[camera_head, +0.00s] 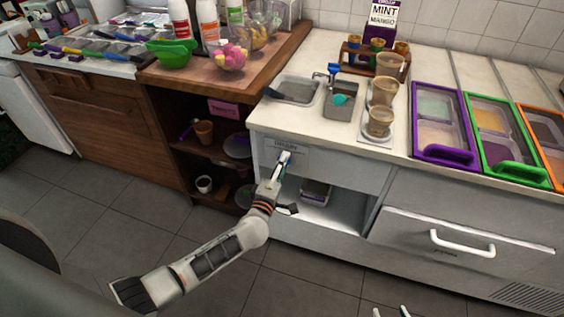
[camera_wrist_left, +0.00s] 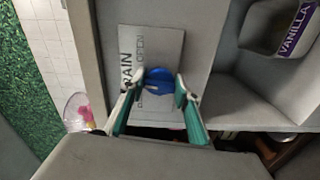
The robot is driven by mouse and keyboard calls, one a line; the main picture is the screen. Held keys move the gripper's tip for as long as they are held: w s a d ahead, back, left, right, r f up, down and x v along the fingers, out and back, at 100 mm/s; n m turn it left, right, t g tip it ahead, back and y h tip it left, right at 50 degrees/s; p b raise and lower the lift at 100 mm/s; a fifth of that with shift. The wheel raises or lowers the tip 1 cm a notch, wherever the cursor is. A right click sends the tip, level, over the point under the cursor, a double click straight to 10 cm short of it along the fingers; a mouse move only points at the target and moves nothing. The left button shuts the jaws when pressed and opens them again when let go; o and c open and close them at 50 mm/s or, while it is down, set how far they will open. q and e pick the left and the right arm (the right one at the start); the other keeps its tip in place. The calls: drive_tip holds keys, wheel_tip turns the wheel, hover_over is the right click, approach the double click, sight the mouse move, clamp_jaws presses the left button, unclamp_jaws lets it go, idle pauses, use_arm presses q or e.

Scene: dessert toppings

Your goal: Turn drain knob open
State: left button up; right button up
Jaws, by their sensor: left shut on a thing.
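The blue drain knob (camera_wrist_left: 158,79) sits on a grey plate (camera_wrist_left: 165,42) lettered with "DRAIN" and "OPEN" in the left wrist view. My left gripper (camera_wrist_left: 160,88) is shut on the knob, with a green-and-white finger on each side of it. In the head view, my left gripper (camera_head: 284,160) is at the front panel of the white counter (camera_head: 330,160), below the sink, and hides most of the knob. The knob's exact pointing direction is hard to tell. Two fingertips of my right gripper (camera_head: 391,312) show at the bottom edge, apart, with nothing seen between them.
A small sink (camera_head: 292,90) and a dipper well (camera_head: 343,100) lie above the panel. An open shelf below holds a vanilla tub (camera_head: 316,192). A drawer handle (camera_head: 462,244) sticks out at the right. Wooden shelves (camera_head: 205,150) stand left of the arm; the floor in front is clear.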

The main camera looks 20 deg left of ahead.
use_arm(q)
drive_tip(key=m+p, duration=0.1)
drive_tip(key=m, duration=0.2)
drive_tip(key=m+p, duration=0.1)
drive_tip(key=m, duration=0.2)
drive_tip(key=shift+f+p, duration=0.1)
drive_tip(key=shift+p, duration=0.2)
drive_tip(key=shift+m, duration=0.7)
use_arm(e)
drive_tip(key=r, duration=0.2)
drive_tip(key=w+r, duration=0.1)
drive_tip(key=r, duration=0.1)
drive_tip(key=shift+r, duration=0.1)
drive_tip(key=shift+d, duration=0.1)
drive_tip(key=shift+s+f, duration=0.1)
drive_tip(key=shift+f, duration=0.1)
use_arm(q)
drive_tip(key=o, duration=1.1)
drive_tip(key=shift+o, duration=0.2)
use_arm(e)
drive_tip(key=shift+d+r, duration=0.1)
drive_tip(key=shift+r, duration=0.1)
